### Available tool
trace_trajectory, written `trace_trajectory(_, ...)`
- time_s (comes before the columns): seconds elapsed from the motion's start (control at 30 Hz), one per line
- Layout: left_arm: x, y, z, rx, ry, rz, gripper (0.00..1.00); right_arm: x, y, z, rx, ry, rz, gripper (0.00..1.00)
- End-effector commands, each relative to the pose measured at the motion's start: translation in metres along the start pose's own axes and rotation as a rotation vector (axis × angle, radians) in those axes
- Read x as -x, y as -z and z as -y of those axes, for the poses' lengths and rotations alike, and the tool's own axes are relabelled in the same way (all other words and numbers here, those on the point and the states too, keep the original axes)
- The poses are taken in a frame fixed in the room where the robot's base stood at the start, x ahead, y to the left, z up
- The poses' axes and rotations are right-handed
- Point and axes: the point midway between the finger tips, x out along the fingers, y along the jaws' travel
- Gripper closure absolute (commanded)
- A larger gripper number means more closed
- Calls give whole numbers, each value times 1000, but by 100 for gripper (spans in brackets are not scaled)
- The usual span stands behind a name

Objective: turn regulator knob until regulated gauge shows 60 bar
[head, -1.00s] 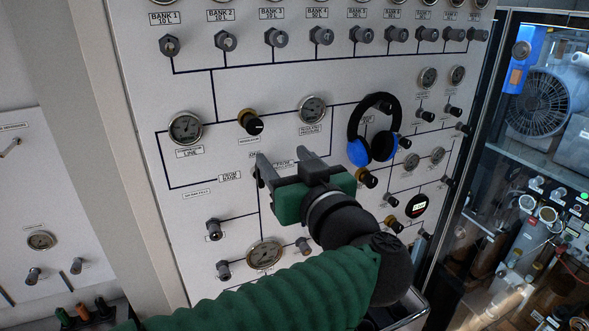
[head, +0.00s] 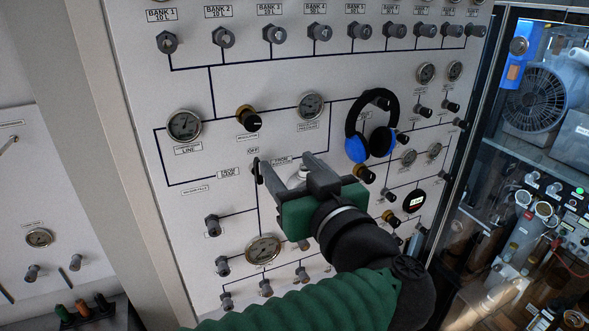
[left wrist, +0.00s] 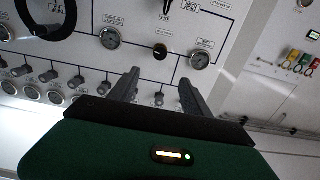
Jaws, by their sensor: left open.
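The regulator knob (head: 253,122), black with a brass collar, sits on the white panel between two round gauges. The regulated pressure gauge (head: 311,105) is to its right; its reading is too small to tell. My left gripper (head: 288,165) is open and empty, below and right of the knob, not touching it. In the left wrist view the knob (left wrist: 160,51) shows beyond and between the open fingertips (left wrist: 159,78), with the regulated gauge (left wrist: 110,38) to its left. My right gripper is not in view.
Black and blue headphones (head: 371,128) hang on the panel right of the regulated gauge. The line gauge (head: 184,126) is left of the knob. A row of bank valves (head: 274,35) runs above. A small black lever (head: 257,171) sits close to the left fingertip.

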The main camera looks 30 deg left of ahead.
Motion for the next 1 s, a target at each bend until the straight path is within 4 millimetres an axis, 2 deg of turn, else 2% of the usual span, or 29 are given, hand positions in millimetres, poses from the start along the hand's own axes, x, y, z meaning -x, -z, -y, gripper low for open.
trace_trajectory(0.17,16,-3,-1,1,-3,-2,44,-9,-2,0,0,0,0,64)
trace_trajectory(0.27,40,-5,-3,1,-5,-1,44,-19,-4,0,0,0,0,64)
trace_trajectory(0.5,112,-6,-5,-2,-6,0,44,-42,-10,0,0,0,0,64)
trace_trajectory(0.7,156,-4,-6,-3,-3,0,44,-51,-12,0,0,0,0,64)
trace_trajectory(0.83,169,-2,-5,-3,-1,-1,44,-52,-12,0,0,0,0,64)
trace_trajectory(1.0,171,-1,-4,-3,0,0,44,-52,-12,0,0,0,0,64)
